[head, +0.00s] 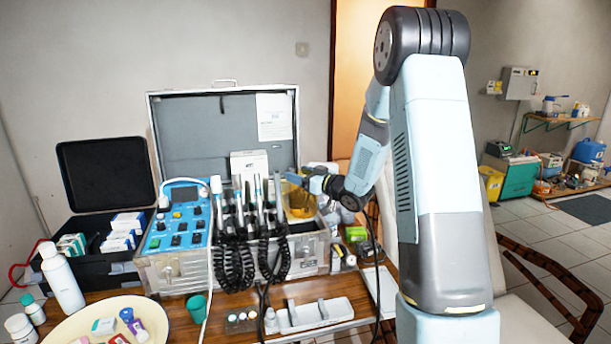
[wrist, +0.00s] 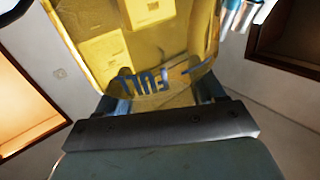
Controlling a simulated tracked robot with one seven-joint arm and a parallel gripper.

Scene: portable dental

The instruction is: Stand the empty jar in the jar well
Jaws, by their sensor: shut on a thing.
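My gripper (head: 312,183) is shut on a see-through amber jar (head: 298,203) at the right end of the open metal case (head: 312,252). In the wrist view the jar (wrist: 190,35) fills the top middle. Blue marks reading "FULL" show upside down on its wall, and no liquid is visible in it. The gripper's fingers (wrist: 165,93) lie on either side of the jar's near edge. In the head view the jar looks roughly upright, over or in the case's right part. The jar well is not clear to see, and I cannot tell whether the jar touches it.
Handpieces with black coiled cords (head: 238,255) stand just left of the jar. A blue control panel (head: 180,225) is further left. A white tray (head: 315,314) lies in front of the case. A white bottle (head: 62,277) and cream basin (head: 75,325) are at the left.

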